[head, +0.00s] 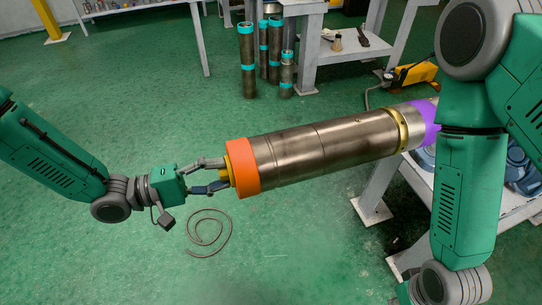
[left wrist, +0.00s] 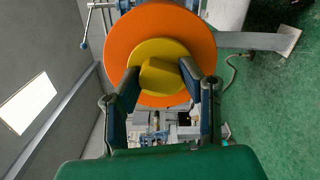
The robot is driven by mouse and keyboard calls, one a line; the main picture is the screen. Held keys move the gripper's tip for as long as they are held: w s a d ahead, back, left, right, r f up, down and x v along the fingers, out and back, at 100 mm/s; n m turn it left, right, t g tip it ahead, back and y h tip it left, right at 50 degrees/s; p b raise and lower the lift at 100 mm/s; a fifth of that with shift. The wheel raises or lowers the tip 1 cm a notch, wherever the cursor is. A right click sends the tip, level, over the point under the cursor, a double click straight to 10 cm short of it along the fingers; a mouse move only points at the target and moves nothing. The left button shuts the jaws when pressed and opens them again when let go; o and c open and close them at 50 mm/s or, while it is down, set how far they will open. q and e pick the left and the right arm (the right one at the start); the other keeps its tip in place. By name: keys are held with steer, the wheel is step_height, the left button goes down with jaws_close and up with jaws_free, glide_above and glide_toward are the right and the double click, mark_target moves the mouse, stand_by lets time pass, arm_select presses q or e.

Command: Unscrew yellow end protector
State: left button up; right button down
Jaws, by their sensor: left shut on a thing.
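A large metal pipe (head: 320,148) lies across the middle of the head view, with an orange band (head: 243,168) at its left end. The yellow end protector (head: 229,170) sits at that end, partly hidden by my fingers. In the left wrist view it is a yellow disc with a raised block (left wrist: 160,76), inside the orange ring (left wrist: 120,45). My left gripper (head: 222,176) is shut on the raised block, one finger on each side; it also shows in the left wrist view (left wrist: 160,80). My right arm hangs at the right; its gripper is out of view.
A brass-coloured ring (head: 399,130) and a purple band (head: 425,120) are farther right on the pipe. Upright pipes (head: 247,60) stand beside a white table (head: 345,50) at the back. A coiled cable (head: 208,232) lies on the green floor, otherwise clear below the pipe.

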arm_select(q)
steer(key=shift+w+a, duration=0.1)
steer(key=shift+w, duration=0.05)
steer(key=n+p, duration=0.3)
steer(key=n, duration=1.1)
steer(key=shift+w+r+n, duration=0.1)
steer(key=shift+n, duration=0.2)
steer(key=o, duration=0.9)
steer(key=shift+o, duration=0.9)
steer(key=shift+a, duration=0.1)
